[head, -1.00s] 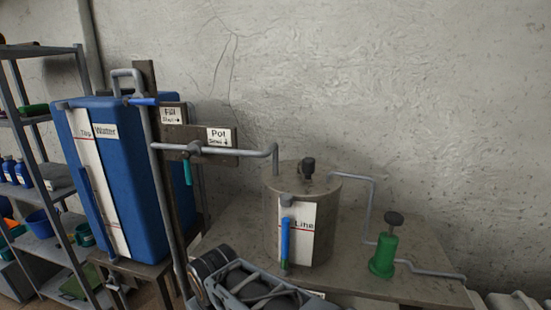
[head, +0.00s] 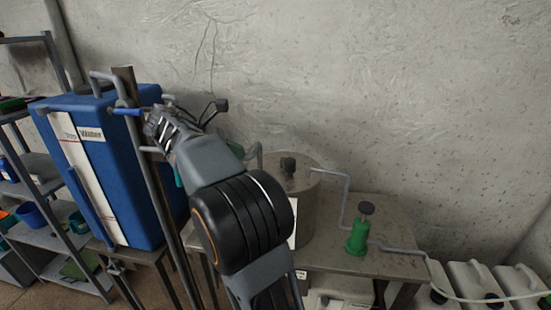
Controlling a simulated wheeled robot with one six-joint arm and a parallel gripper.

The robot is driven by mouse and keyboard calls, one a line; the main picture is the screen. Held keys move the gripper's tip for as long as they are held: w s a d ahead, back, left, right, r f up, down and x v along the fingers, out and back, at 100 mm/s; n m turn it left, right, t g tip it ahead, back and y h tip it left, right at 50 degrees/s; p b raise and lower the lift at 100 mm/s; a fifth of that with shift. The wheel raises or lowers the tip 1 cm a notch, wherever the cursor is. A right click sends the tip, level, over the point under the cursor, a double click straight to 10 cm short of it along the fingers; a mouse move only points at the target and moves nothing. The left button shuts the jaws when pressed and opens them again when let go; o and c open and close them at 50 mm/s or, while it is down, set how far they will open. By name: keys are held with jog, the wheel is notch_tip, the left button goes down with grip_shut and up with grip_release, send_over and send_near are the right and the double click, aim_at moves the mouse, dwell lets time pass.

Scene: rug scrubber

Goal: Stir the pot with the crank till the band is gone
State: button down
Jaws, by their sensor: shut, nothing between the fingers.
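My gripper (head: 158,121) is raised at the upper left, beside the blue valve handle (head: 126,111) at the tank. It is shut and empty; whether it touches the handle I cannot tell. The teal handle (head: 179,177) below is partly hidden, and the Fill and Pot signs are covered.
The blue water tank (head: 140,175) stands left of my arm, and a shelf (head: 45,240) is further left. A green pump (head: 357,237) with a dark knob stands right of the pot, joined by grey pipe. White jugs (head: 470,278) stand at the far right.

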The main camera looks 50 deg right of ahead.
aim_at(287, 163)
jog(key=x, duration=0.6)
jog(key=r+x, duration=0.1)
jog(key=x, duration=0.2)
jog(key=shift+s+d+f+p, duration=0.15)
jog(key=shift+s+d+p, duration=0.25)
jog(key=shift+d, duration=0.15)
jog(key=shift+s+d+f, duration=0.1)
jog(key=shift+s+d, duration=0.3)
jog(key=shift+d, duration=0.3)
